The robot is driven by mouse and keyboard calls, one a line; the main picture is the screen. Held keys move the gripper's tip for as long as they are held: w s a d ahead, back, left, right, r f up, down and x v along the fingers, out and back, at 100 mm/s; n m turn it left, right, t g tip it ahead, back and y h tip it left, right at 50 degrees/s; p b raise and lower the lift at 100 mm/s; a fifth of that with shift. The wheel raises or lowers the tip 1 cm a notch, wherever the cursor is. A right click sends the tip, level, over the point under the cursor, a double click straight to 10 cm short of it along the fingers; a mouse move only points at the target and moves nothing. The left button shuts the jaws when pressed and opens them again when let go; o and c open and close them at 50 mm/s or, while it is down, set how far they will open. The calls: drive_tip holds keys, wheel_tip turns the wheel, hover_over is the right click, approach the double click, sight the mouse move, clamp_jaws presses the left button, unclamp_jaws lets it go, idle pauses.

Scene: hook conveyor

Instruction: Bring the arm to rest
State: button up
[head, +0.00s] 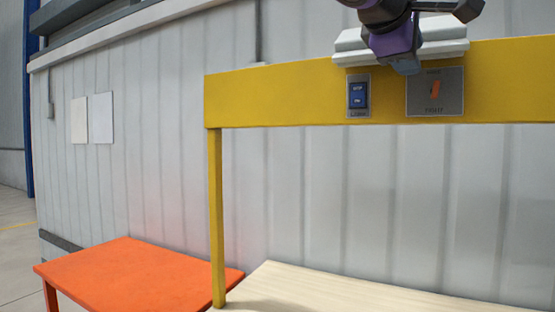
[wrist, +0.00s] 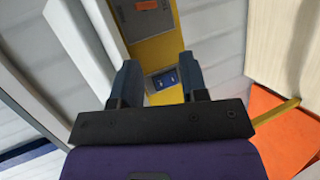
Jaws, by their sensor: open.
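My gripper (wrist: 157,62) is open and empty. Its two blue-grey fingers stand apart in the wrist view, with the yellow beam showing between and beyond them. In the head view my purple and dark arm end hangs at the top right, in front of a white ledge (head: 350,46) and the upper edge of the yellow beam (head: 280,95). Whether it touches either cannot be told.
The beam carries a blue switch (head: 358,94) and a grey plate with an orange lever (head: 435,91). Below stand an orange table (head: 135,275) and a pale wooden table (head: 340,290). A yellow post (head: 215,220) holds up the beam. A grey ribbed wall (head: 160,170) is behind.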

drive_tip(key=s+d+f+m+g+y, duration=0.1)
drive_tip(key=s+f, duration=0.4)
drive_tip(key=f, duration=0.6)
drive_tip(key=s+d+f+m+g+y, duration=0.2)
drive_tip(key=s+d+f+m+y, duration=0.2)
drive_tip(key=f, duration=0.8)
drive_tip(key=s+d+f+m+g+y, duration=0.1)
drive_tip(key=s+d+f+m+y, duration=0.2)
drive_tip(key=s+f, duration=0.5)
wheel_tip(320, 180, down, 4)
drive_tip(key=shift+s+m+y, duration=0.15)
drive_tip(key=shift+m+y, duration=0.35)
drive_tip(key=shift+y, duration=0.4)
drive_tip(key=shift+g, duration=0.3)
drive_tip(key=shift+c, duration=0.2)
